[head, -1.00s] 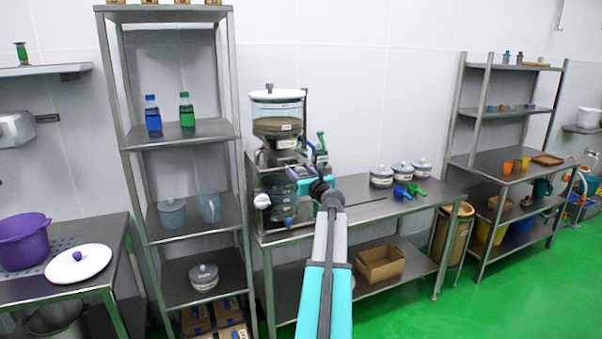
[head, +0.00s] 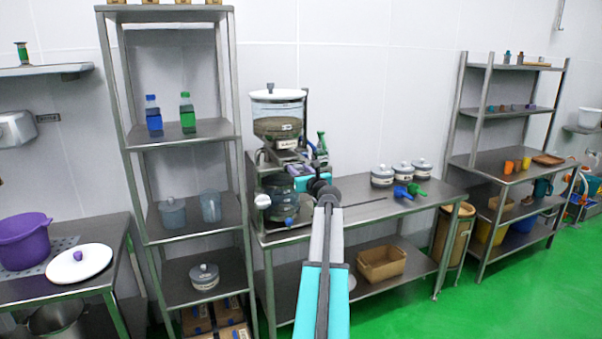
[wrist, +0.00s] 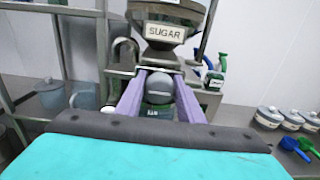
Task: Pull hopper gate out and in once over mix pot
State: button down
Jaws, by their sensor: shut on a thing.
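The sugar hopper (head: 278,128) has a white lid, a clear body with brownish contents and a label reading SUGAR. It also shows at the top of the wrist view (wrist: 166,12). My gripper (wrist: 160,80) has its two purple fingers on either side of the rounded grey handle of the hopper gate (wrist: 159,90), just below the hopper. It is shut on this handle.
Lidded grey tubs (head: 381,176) and blue and green scoops (head: 417,190) are on the bench to the right. A tall shelf (head: 190,136) stands close on the left. A thin dark rod (head: 364,202) lies on the bench, with bare surface around it.

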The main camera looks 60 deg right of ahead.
aim_at(294, 164)
jog(key=x, duration=0.4)
jog(key=shift+w+d, duration=0.15)
jog(key=shift+w, duration=0.05)
jog(key=shift+r, duration=0.15)
jog(key=c, duration=1.6)
grip_release()
jog(key=o, duration=0.3)
jog(key=shift+w+d, duration=0.1)
jog(key=shift+w, duration=0.05)
jog(key=b+v, duration=0.2)
jog(key=v, duration=1.2)
jog(key=shift+b, duration=0.4)
